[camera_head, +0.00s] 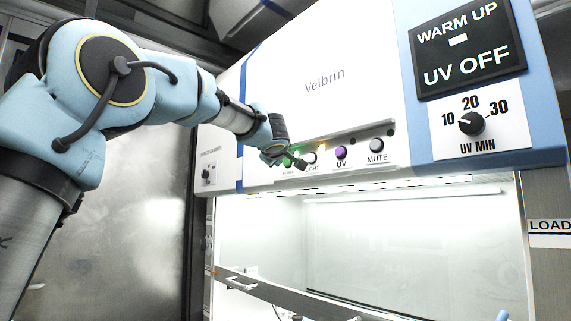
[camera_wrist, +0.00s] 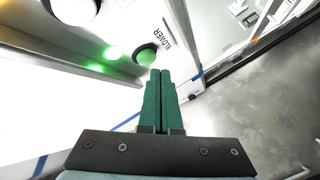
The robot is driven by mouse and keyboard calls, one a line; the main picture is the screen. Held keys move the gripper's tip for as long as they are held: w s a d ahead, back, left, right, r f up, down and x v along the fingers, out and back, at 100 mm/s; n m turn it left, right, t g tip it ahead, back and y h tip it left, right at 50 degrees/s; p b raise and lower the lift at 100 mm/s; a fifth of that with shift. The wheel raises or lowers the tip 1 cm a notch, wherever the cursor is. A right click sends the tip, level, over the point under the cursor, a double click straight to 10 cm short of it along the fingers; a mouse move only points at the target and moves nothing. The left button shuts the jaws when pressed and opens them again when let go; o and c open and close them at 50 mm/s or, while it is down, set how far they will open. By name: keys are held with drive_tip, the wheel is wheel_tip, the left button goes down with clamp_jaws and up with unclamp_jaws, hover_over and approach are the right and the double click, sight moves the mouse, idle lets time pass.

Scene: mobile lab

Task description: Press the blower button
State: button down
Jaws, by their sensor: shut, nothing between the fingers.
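The blower button is a round green button (camera_wrist: 146,54) on the front panel, with the word BLOWER beside it in the wrist view. In the head view the green button (camera_head: 287,162) shows at the left end of the button row, partly covered by my gripper. My gripper (camera_wrist: 160,72) is shut and empty, its two green fingers side by side. In the wrist view its tips lie just below the green button; I cannot tell whether they touch it.
A white light button (camera_head: 311,158), a purple UV button (camera_head: 341,152) and a white MUTE button (camera_head: 377,145) stand to the right. A ledge (camera_head: 350,135) runs above the row. A green glow (camera_wrist: 113,53) shows near the blower button. The UV dial (camera_head: 471,123) is farther right.

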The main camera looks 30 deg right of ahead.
drive_tip(key=shift+a, duration=0.1)
drive_tip(key=shift+s+a, duration=0.25)
drive_tip(key=shift+a, duration=0.95)
drive_tip(key=shift+s+a, duration=0.2)
drive_tip(key=shift+a, duration=0.95)
